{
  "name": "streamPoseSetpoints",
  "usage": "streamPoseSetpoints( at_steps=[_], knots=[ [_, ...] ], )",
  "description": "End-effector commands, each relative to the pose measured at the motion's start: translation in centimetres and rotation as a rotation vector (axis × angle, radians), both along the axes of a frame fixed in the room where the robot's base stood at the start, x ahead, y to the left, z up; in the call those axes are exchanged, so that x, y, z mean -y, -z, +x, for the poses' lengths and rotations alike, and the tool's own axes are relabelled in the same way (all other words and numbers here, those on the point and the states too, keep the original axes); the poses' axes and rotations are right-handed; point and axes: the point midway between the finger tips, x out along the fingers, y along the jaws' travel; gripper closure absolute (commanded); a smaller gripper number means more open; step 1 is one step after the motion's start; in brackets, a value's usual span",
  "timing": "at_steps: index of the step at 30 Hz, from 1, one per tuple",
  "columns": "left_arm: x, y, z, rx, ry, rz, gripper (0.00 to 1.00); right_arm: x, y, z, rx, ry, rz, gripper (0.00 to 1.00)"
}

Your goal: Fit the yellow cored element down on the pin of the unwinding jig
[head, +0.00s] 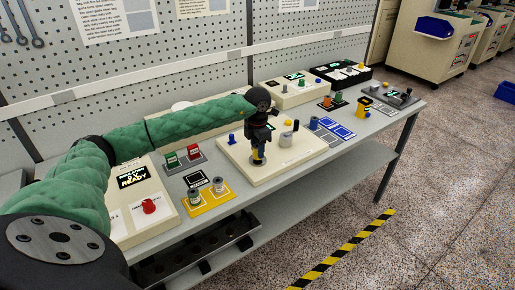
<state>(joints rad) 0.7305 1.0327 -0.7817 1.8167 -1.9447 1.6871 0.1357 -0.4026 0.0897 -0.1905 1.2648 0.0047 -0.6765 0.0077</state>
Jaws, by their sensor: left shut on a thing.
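My left gripper (258,150) reaches in from the left, pointing down over a cream board (242,166). It is shut on the yellow element (256,157), which shows just below the dark fingers, mostly covered by them. A dark part shows at its lower end, close to the board. I cannot tell whether the element is around a pin or just above one. I take the cream board to be the jig; its pin under the gripper is not clearly visible. My right gripper is not in view.
On the board stand a blue knob (232,138), a grey cylinder (285,139) and a yellow button (288,123). A yellow tray (208,206) with two spools lies at the front left.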

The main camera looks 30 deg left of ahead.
Motion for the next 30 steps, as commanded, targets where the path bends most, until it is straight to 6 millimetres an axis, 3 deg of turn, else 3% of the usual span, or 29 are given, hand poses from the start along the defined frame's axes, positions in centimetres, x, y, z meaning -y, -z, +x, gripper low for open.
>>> streamPoseSetpoints(
  at_steps=[16, 17, 20, 30],
  knots=[
    [-0.01, 1.18, 0.0, 0.0, 0.0, 0.0, 0.89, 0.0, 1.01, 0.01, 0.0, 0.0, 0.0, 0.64],
    [-0.02, 1.04, 0.01, 0.0, 0.0, 0.0, 0.6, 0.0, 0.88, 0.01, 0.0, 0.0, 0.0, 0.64],
    [-0.01, 1.04, 0.0, 0.0, 0.0, 0.0, 0.41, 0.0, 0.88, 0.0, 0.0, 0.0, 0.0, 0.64],
    [-0.01, 0.87, 0.03, 0.001, 0.0, 0.0, 0.41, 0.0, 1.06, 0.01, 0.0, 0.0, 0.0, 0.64]
  ],
)
